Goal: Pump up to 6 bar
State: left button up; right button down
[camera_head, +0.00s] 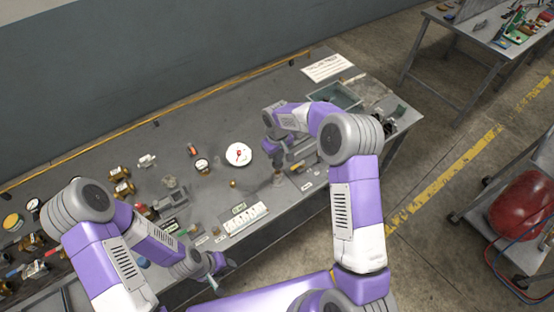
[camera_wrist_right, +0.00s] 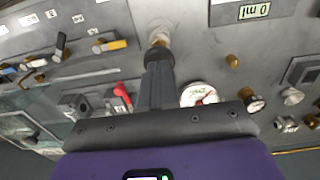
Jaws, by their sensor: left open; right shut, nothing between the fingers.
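A round white gauge (camera_head: 239,154) with a red mark on its face lies on the grey bench; it also shows in the right wrist view (camera_wrist_right: 198,94), where I cannot read its value. A small upright post with a pale round top (camera_head: 277,180) stands to the right of the gauge; its top shows in the wrist view (camera_wrist_right: 159,30). My right gripper (camera_wrist_right: 158,55) is shut and empty, its tips at or just above this post; contact is unclear. My left gripper (camera_head: 213,276) is open and empty near the bench's front edge.
Brass fittings (camera_head: 122,188) crowd the bench's left. A grey-green tray (camera_head: 345,94) stands at the far right end.

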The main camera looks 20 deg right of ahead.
notch_tip(320, 180, up, 10)
jog(key=shift+f+b, duration=0.2)
jog(key=shift+b, duration=0.15)
dwell(1.4)
jog(key=shift+w+d+r+b, duration=0.1)
jog(key=shift+w+r+b, duration=0.1)
jog(key=shift+r, duration=0.6)
jog(key=shift+w+d+r+b, duration=0.1)
jog(key=shift+w+r+b, duration=0.1)
jog(key=shift+r, duration=0.6)
jog(key=shift+f, duration=0.1)
notch_tip(320, 180, down, 14)
jog(key=shift+s+a+r+p, duration=0.1)
jog(key=shift+p, duration=0.25)
